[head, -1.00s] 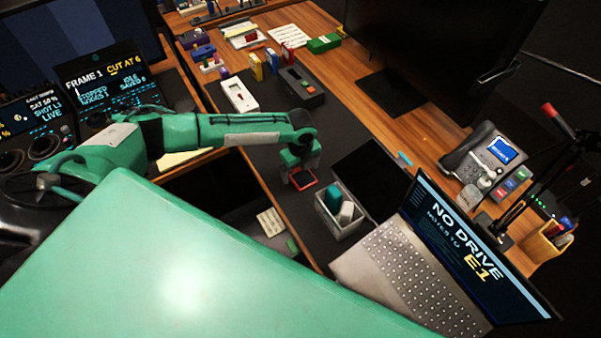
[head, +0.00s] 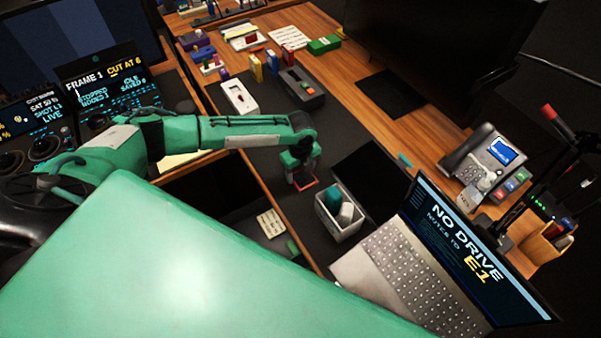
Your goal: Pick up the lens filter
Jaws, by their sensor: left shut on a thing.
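My left gripper (head: 304,184) reaches in from the left and points down over the dark desk mat, just behind the grey bin. It is shut on a small red-edged thing (head: 307,185) at its fingertips. I take this for the lens filter, but it is too small and too covered by the fingers to be sure. I cannot tell whether it touches the mat. My right gripper is not in view.
A grey bin (head: 337,232) with teal and white items stands close in front of the gripper. A laptop (head: 405,270) lies right of it. A black device (head: 302,88) and white box (head: 239,97) lie farther back. The dark mat (head: 335,120) has free room.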

